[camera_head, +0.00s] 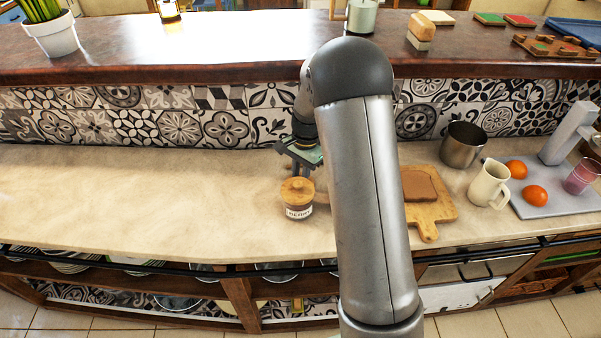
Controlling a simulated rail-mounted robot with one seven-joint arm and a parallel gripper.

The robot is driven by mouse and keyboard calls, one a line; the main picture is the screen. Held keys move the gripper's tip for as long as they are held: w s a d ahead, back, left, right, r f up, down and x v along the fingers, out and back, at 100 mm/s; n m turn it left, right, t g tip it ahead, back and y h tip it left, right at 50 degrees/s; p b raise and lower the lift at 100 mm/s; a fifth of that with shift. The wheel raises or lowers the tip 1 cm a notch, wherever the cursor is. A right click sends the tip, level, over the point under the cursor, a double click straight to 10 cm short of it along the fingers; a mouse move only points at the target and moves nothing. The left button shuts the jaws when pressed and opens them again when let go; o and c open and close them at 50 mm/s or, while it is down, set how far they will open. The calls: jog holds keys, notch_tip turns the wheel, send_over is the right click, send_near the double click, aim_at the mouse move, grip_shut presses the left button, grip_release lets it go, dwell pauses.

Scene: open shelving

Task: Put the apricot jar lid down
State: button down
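A small glass jar (299,210) with dark contents and a pale label stands upright on the lower counter, left of my arm. The label is too small to read surely, so I cannot tell whether this is the apricot jar. A round wooden lid (297,187) with a knob sits on top of it. My gripper (303,160) is just behind and above this lid, over the counter. Its fingers are small and partly hidden by the arm. I cannot tell whether they hold a lid. No separate loose lid shows.
Right of my arm are a wooden board (446,211) with a brown slab, a metal pot (463,145), a cream jug (489,184) and a grey tray (560,204) with oranges. The counter left of the jar is clear. A raised shelf (200,50) runs behind.

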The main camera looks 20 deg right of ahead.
jog(key=c, duration=1.3)
grip_release()
notch_tip(320, 180, up, 12)
jog(key=d, duration=0.1)
jog(key=s+a+r+n, duration=0.1)
jog(key=s+n, duration=0.1)
jog(key=s, duration=0.5)
jog(key=s+a+r+n, duration=0.1)
jog(key=s+n, duration=0.2)
jog(key=s, duration=0.4)
jog(key=s+a+r+n+t+h, duration=0.1)
jog(key=s+a+n, duration=0.1)
jog(key=s, duration=0.5)
jog(key=shift+n+b, duration=0.4)
jog(key=shift+n, duration=0.2)
jog(key=shift+o, duration=0.7)
jog(key=s+f+n, duration=0.3)
jog(key=s, duration=0.5)
jog(key=shift+s+a+t+h, duration=0.2)
jog(key=shift+a+t+h, duration=0.05)
jog(key=shift+t+h, duration=0.05)
